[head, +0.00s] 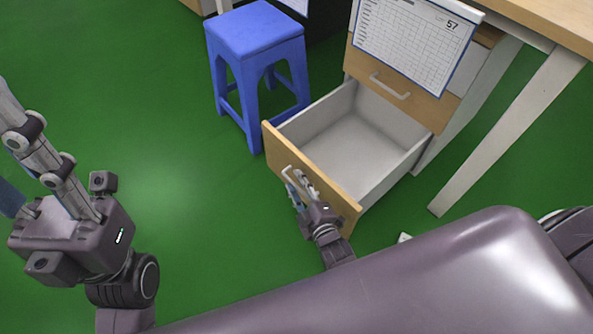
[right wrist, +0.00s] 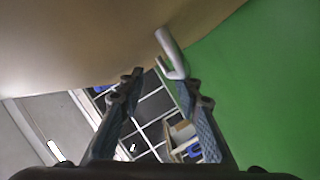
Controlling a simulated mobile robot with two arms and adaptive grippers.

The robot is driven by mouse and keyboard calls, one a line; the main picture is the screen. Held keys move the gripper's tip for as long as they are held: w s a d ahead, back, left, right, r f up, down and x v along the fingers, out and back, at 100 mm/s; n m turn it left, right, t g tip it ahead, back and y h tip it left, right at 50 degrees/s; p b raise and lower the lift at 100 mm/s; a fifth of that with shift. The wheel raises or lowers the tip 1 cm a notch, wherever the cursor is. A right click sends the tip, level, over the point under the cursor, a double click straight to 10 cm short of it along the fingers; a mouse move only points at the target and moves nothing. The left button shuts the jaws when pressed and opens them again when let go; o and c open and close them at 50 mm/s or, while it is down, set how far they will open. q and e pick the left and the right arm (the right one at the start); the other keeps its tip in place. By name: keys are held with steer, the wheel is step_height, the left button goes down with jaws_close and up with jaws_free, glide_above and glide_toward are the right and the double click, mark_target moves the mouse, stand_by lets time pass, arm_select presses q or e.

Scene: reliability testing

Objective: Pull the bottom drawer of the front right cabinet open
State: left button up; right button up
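The bottom drawer (head: 352,142) of the right cabinet (head: 436,111) stands pulled far out and looks empty inside. Its wooden front carries a pale bar handle (head: 289,176). My right gripper (head: 297,187) is at this handle. In the right wrist view its two fingers (right wrist: 160,80) are apart, and the handle (right wrist: 171,50) shows at the right fingertip; I cannot tell whether they touch. The closed drawer above has its own handle (head: 390,86). My left gripper (head: 22,160) is at the left, away from the cabinet, fingers spread and tips partly out of view.
A blue stool (head: 256,50) stands just left of the open drawer. A calendar sheet (head: 413,43) hangs over the cabinet front. A desk leg (head: 505,130) stands to the right. A small white object (head: 404,238) lies near my body. Green floor is free at the left.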

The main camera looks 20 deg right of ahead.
step_height(320, 180, up, 8)
steer(key=shift+w+f, duration=0.1)
steer(key=shift+w, duration=0.05)
stand_by(0.6)
